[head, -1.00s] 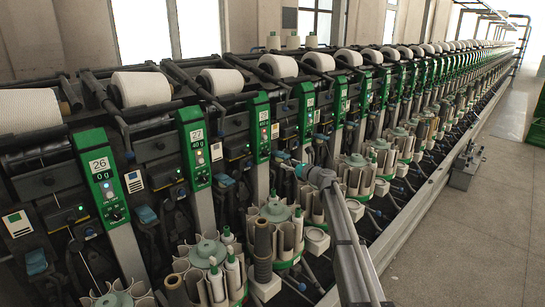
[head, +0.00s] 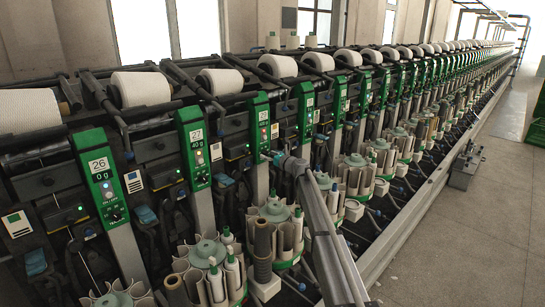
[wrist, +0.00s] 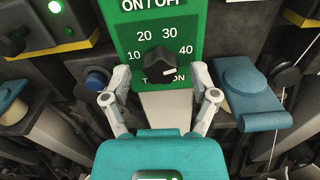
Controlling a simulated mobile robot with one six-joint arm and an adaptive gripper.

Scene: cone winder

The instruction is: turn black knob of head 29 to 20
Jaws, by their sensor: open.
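The black knob (wrist: 158,62) sits on a green panel (wrist: 182,18) in the wrist view, below a dial marked 10, 20, 30 and 40. Its white mark is at its lower right, below the 40. My gripper (wrist: 159,78) is open, with one finger to each side of the knob and gaps between. Whether the fingertips are level with the knob in depth is unclear. In the head view my gripper (head: 271,157) is at the lower part of a green panel (head: 262,122), right of panel 27. The head number is not in the wrist view.
A teal lever (wrist: 248,92) stands close to my right finger, and a blue button (wrist: 96,80) is near the left one.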

